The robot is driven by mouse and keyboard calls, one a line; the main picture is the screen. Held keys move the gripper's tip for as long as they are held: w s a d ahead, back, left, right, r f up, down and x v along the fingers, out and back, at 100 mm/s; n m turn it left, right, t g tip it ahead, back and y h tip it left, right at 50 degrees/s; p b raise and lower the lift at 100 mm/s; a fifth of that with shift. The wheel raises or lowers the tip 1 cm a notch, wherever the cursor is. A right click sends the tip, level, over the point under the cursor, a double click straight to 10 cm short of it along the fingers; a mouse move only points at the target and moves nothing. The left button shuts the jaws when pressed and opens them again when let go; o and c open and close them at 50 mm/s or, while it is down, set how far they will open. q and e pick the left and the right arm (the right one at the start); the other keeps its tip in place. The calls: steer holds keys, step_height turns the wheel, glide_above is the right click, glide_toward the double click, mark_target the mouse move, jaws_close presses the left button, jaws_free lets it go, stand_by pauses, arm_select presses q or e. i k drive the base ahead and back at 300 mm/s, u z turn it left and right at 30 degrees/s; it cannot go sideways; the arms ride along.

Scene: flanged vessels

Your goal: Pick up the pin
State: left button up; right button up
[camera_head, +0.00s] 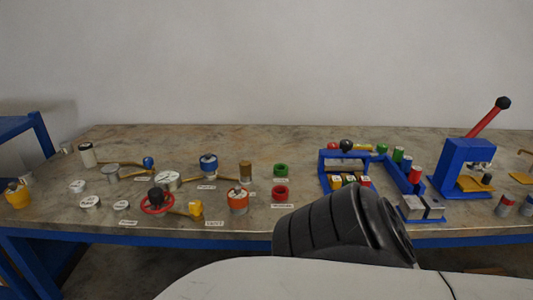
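I cannot make out for certain which of the small parts on the workbench (300,226) is the pin. Small metal cylinders (505,205) with red tops stand at the bench's right front. A brown cylinder (245,170) stands near the middle, behind an orange-and-silver vessel (238,200). Neither of my grippers shows in this view. A dark ribbed part and a pale surface, which look like my own body, cover the lower middle and part of the bench's front edge.
A blue press (459,165) with a red lever stands at the right. A blue frame (328,168) holds several coloured cylinders. Flanged vessels and a red handwheel (157,201) crowd the left. The bench's back strip is clear.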

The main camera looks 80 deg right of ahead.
mark_target(415, 172)
steer(key=i, duration=0.3)
steer(key=z, duration=1.1)
